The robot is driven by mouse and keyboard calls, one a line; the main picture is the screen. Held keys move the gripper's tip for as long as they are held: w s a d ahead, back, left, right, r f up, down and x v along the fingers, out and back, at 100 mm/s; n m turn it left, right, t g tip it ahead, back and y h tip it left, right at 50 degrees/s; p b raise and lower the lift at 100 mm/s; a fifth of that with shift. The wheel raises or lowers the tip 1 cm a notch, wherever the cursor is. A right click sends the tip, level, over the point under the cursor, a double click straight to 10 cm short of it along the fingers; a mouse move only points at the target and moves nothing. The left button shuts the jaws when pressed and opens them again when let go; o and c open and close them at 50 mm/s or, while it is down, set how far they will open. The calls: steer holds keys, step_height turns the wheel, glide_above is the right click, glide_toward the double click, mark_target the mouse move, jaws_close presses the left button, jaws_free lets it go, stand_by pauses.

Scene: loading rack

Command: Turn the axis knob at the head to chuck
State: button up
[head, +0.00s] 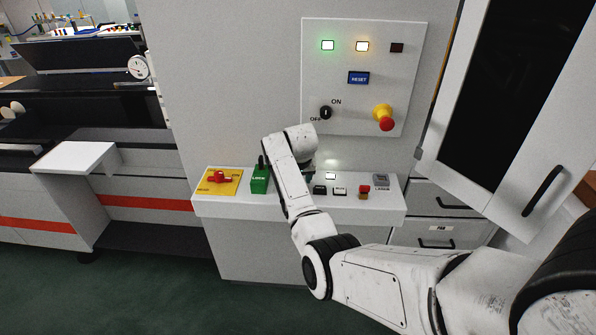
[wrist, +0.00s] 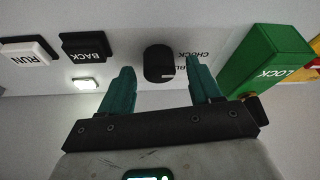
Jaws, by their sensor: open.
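The black axis knob (wrist: 158,64) is on the pale panel in the wrist view, with a small light mark on its lower right side. Upside-down lettering beside it on the right reads like CHUCK, with a second, partly hidden label below. My gripper (wrist: 160,74) is open, its two teal fingers apart, one to the left of the knob and one to the right. I cannot tell whether either finger touches the knob. In the head view my arm covers the knob and the fingers.
A green LOCK block (wrist: 268,60) is close to the right finger in the wrist view. BACK (wrist: 84,46) and RUN (wrist: 27,50) buttons are on the left. In the head view, a yellow plate with a red switch (head: 219,178) is left on the console (head: 375,212), with an emergency stop (head: 384,118) above.

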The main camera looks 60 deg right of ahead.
steer(key=b+v, duration=0.1)
steer(key=v, duration=0.9)
stand_by(0.3)
steer(key=s+a+f+n+y+b, duration=0.1)
steer(key=s+a+f+n, duration=0.15)
steer(key=a+f, duration=0.55)
steer(key=s+a+f+n, duration=0.25)
steer(key=a+f, duration=0.35)
steer(key=a, duration=0.5)
steer(key=s+a+f+n+y, duration=0.1)
steer(key=s+a+f+n, duration=0.1)
steer(key=s+a, duration=0.6)
steer(key=s+a+f+n+g+y, duration=0.1)
steer(key=s+a+f+n, duration=0.1)
steer(key=s+a, duration=0.7)
steer(key=shift+s+a+f+n+g+y+b, duration=0.2)
steer(key=shift+a+f+n+g+y+b, duration=0.15)
steer(key=shift+n, duration=0.25)
steer(key=shift+d+r, duration=0.1)
